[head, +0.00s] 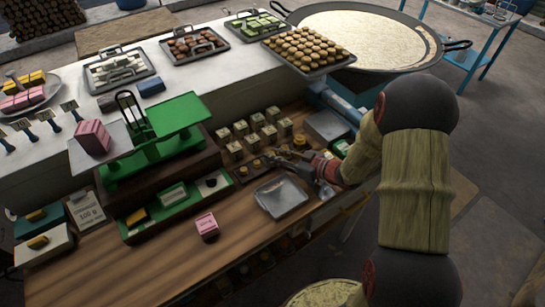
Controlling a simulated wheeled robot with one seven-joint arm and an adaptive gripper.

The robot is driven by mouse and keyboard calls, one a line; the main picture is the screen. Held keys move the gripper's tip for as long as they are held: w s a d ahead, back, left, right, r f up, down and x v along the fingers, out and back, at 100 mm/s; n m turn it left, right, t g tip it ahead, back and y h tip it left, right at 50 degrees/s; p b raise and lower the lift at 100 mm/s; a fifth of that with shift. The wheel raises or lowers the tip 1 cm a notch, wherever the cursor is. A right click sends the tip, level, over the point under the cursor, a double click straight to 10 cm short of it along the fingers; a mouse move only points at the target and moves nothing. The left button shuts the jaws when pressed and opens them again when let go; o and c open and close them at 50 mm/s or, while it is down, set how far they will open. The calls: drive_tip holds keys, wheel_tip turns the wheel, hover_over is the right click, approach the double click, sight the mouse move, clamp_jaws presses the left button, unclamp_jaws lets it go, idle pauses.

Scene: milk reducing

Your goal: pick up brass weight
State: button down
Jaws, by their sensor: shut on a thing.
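Several small brass weights (257,164) stand in a dark holder (247,176) on the wooden counter, in front of rows of small pale blocks. My gripper (289,158) reaches in from the right, low over the right part of this holder. It is shut on a brass weight, which is small and mostly hidden by the fingers. I cannot tell whether that weight is clear of the holder.
A green balance scale (172,118) with a pink block (92,137) on its left pan stands left. A metal tray (282,197) lies just in front of my gripper. A pink block (207,227) lies nearer the front. Trays of sweets line the white counter behind.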

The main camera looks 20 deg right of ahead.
drive_tip(key=shift+r, duration=0.1)
wheel_tip(320, 180, up, 4)
drive_tip(key=shift+s+f+p, duration=0.1)
drive_tip(key=shift+f+p, duration=0.05)
drive_tip(key=shift+p, duration=0.45)
drive_tip(key=s+a+r+p, duration=0.4)
drive_tip(key=s+r, duration=0.5)
drive_tip(key=s, duration=0.4)
drive_tip(key=shift+a, duration=0.3)
